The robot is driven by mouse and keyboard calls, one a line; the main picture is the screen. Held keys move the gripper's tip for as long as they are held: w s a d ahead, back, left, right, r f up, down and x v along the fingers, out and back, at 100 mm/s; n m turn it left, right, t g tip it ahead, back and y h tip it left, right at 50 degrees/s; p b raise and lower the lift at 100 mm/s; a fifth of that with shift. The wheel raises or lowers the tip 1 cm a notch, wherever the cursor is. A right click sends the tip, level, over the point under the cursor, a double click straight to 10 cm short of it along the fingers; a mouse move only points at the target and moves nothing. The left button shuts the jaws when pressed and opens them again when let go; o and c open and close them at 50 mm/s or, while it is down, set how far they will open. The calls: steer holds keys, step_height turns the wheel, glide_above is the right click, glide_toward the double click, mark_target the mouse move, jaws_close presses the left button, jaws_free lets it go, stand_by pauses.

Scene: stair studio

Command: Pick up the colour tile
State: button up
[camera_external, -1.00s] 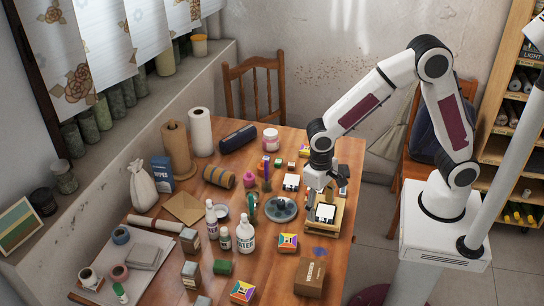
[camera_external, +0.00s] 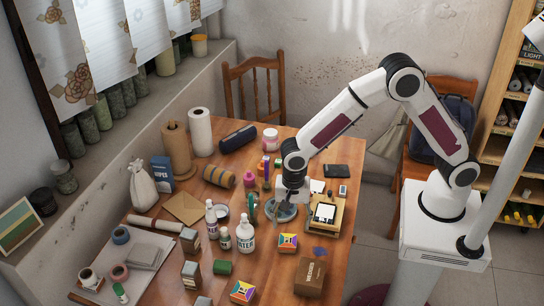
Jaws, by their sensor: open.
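Two small square blocks with multicoloured top faces look like colour tiles. One colour tile (camera_external: 288,242) lies right of the white bottle, and another colour tile (camera_external: 242,291) lies at the front edge of the view. I cannot tell which one the task means. My gripper (camera_external: 289,203) points down over the round grey dish (camera_external: 285,212), behind and apart from both tiles. It is open, and I see nothing held in it. The fingertips are small and partly merge with the dish, so their height above it is unclear.
A wooden stand with a white-topped piece (camera_external: 325,213) is right of the dish. White bottles (camera_external: 247,238) stand to its front left. A brown box (camera_external: 309,277) sits near the right table edge. Some bare wood (camera_external: 270,265) lies between the two tiles.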

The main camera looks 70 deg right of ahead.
mark_target(288, 239)
stand_by(0.4)
steer(key=shift+f, duration=1.25)
steer(key=shift+f, duration=0.1)
steer(key=shift+w+a+f, duration=0.1)
steer(key=shift+a+f, duration=0.1)
steer(key=shift+f, duration=0.45)
steer(key=shift+w+a+f, duration=0.1)
steer(key=shift+a+f, duration=0.05)
steer(key=shift+f, duration=0.55)
steer(key=shift+a+f, duration=0.2)
steer(key=shift+f, duration=1)
steer(key=c, duration=1.2)
